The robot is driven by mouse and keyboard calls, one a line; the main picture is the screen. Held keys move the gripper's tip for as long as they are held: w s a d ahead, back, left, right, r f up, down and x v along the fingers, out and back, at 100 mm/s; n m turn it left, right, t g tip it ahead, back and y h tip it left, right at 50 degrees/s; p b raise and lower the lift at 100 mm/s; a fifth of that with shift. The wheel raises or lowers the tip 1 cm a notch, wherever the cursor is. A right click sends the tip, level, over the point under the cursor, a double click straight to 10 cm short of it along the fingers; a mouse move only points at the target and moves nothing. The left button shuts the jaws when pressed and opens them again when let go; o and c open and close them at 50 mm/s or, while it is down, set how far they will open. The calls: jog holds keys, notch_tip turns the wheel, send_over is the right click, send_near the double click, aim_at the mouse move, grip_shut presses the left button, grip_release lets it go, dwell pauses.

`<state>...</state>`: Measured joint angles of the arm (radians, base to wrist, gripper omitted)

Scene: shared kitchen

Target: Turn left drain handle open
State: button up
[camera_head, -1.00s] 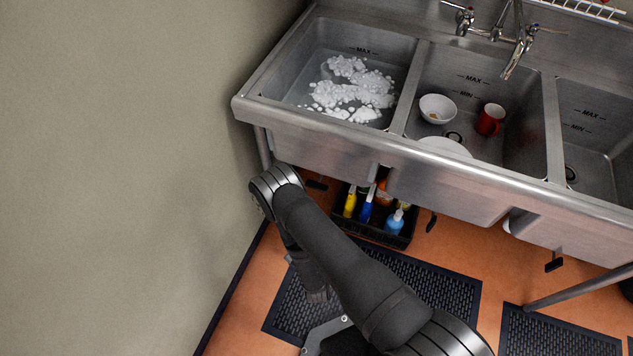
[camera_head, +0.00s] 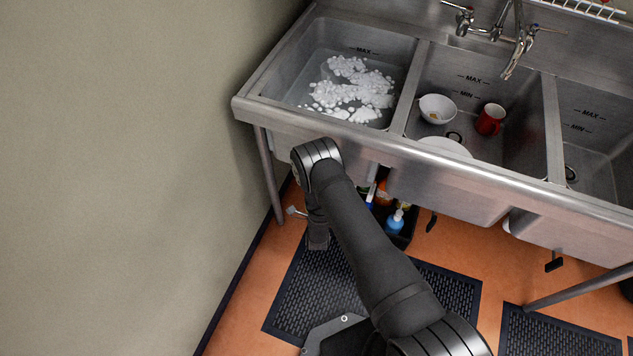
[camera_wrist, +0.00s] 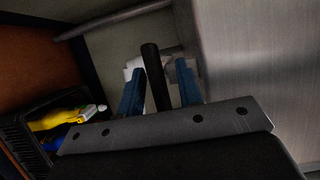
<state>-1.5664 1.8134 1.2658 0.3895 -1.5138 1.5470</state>
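The left drain handle (camera_wrist: 154,76), a black bar, shows in the wrist view beneath the left sink basin. My gripper (camera_wrist: 160,80) has its two blue fingers spread, one on each side of the bar. Gaps show between the bar and the fingers, so I see no firm grip; contact at the tips is unclear. In the head view my arm hides the left handle and the gripper's fingers. The left basin (camera_head: 300,97) holds water with white foam.
A black crate (camera_head: 408,234) of bottles stands under the sink, also at left in the wrist view (camera_wrist: 18,135). Other black drain handles hang under the middle (camera_head: 432,223) and right (camera_head: 554,263) basins. A sink leg (camera_head: 268,175) and wall (camera_head: 120,180) bound the left.

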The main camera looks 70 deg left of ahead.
jog(key=shift+w+a, duration=0.2)
jog(key=shift+a, duration=0.3)
grip_shut()
jog(key=shift+n, duration=0.3)
jog(key=n+h, duration=0.1)
jog(key=n, duration=0.1)
jog(key=n+h, duration=0.1)
jog(key=n, duration=0.2)
jog(key=shift+f+h, duration=0.15)
jog(key=shift+h, duration=0.15)
jog(key=n+h, duration=0.1)
jog(key=n, duration=0.1)
jog(key=shift+d+f+n, duration=0.1)
jog(key=shift+n, duration=0.3)
jog(key=shift+w+d+f+n+t+h, duration=0.1)
jog(key=shift+n+t+h, duration=0.5)
jog(key=shift+n+h, duration=0.4)
